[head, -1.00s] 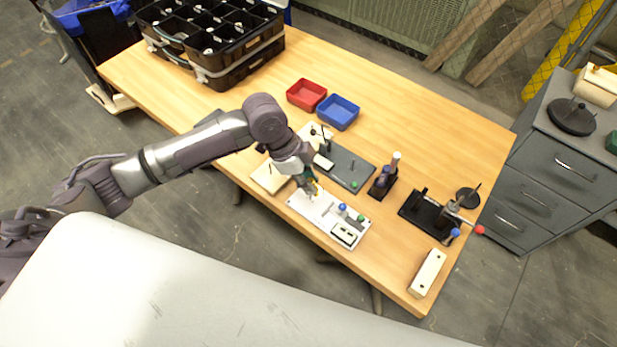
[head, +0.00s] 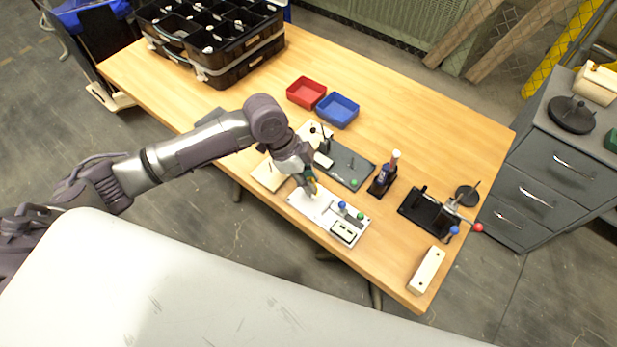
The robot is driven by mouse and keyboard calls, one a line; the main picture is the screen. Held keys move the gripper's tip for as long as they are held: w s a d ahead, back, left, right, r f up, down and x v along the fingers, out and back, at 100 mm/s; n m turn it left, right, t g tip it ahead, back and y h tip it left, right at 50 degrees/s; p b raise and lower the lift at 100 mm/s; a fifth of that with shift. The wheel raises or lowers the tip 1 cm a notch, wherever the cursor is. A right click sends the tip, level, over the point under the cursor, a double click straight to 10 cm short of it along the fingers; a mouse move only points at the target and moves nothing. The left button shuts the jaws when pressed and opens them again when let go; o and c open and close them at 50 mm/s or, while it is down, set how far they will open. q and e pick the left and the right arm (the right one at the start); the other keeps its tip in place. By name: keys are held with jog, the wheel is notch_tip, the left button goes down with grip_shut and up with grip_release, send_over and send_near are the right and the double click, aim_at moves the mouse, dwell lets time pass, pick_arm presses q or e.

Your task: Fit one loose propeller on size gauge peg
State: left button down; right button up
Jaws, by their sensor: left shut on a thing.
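My left gripper (head: 309,190) reaches down over the left end of a white plate (head: 322,217). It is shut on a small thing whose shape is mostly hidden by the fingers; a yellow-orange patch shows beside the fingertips. The white plate carries a blue knob, a green knob and a framed dark-and-white block. Behind it lies a dark grey plate (head: 350,168) with a thin upright peg and a green dot. A cream board (head: 268,178) with a thin pin lies left of the gripper. I cannot tell which peg is the size gauge peg. My right gripper is not in view.
A red bin (head: 306,93) and a blue bin (head: 338,111) stand behind. Black divided cases (head: 215,50) are stacked at the far left. A black stand (head: 383,180), a black fixture (head: 430,214) and a cream block (head: 427,271) stand to the right. The back right of the table is clear.

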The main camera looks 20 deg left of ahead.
aim_at(309, 197)
pick_arm(q)
jog(key=shift+f, duration=0.4)
jog(key=shift+f, duration=0.25)
jog(key=shift+f, duration=0.2)
dwell(0.3)
jog(key=shift+f, duration=0.4)
jog(key=shift+f+b, duration=0.35)
jog(key=shift+f, duration=0.45)
jog(key=shift+f, duration=0.45)
dwell(0.4)
jog(key=c, duration=1)
grip_release()
